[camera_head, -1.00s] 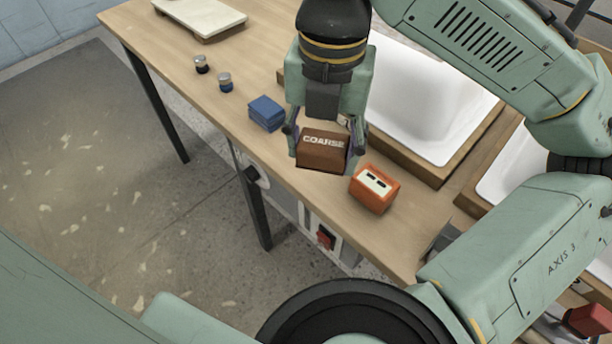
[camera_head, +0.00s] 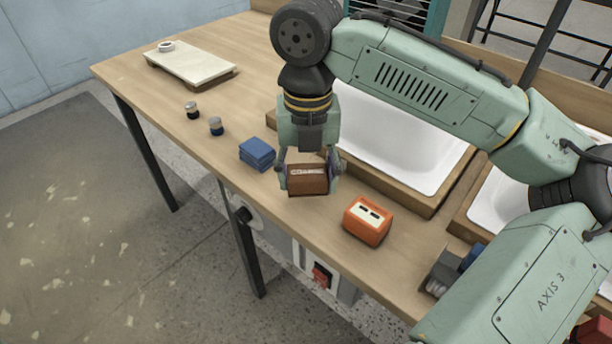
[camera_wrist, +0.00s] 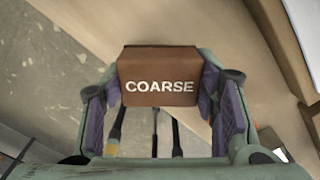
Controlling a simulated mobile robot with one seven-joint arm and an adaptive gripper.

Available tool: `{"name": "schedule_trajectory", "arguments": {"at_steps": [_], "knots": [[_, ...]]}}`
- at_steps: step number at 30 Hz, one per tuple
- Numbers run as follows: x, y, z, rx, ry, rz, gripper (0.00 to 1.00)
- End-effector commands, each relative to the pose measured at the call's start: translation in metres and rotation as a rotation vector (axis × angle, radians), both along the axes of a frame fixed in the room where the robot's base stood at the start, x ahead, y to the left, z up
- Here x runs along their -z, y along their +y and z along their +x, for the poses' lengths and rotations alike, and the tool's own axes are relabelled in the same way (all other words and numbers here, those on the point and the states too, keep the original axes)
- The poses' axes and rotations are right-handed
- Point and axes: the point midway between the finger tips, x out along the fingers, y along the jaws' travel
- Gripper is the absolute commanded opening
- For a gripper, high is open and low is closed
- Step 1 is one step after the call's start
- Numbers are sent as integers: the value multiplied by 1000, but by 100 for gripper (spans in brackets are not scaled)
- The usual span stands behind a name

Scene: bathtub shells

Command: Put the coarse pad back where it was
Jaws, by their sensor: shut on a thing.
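The coarse pad (camera_head: 308,181) is a brown block with COARSE in white letters. It also shows in the wrist view (camera_wrist: 158,72), held upright between the purple finger pads. My gripper (camera_head: 309,172) is shut on it from both sides. In the head view the pad is between a blue block (camera_head: 257,154) on its left and an orange block (camera_head: 367,221) on its right. It is at or just above the wooden bench top (camera_head: 200,135); I cannot tell whether it touches.
A white sink basin (camera_head: 400,145) in a wooden frame lies right behind the pad. The bench's front edge is close by.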

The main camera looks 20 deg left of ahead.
Motion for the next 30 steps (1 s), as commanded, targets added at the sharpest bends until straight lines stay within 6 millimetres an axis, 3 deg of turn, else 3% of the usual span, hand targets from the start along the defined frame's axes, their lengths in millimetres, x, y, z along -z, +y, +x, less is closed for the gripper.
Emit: {"name": "schedule_trajectory", "arguments": {"at_steps": [6,15,26,27,30], "knots": [[3,10,20,0,0,-1,28],[36,10,20,1,-1,-2,28],[40,11,19,0,2,1,28],[41,10,20,0,2,1,55],[41,10,20,1,1,0,62]]}}
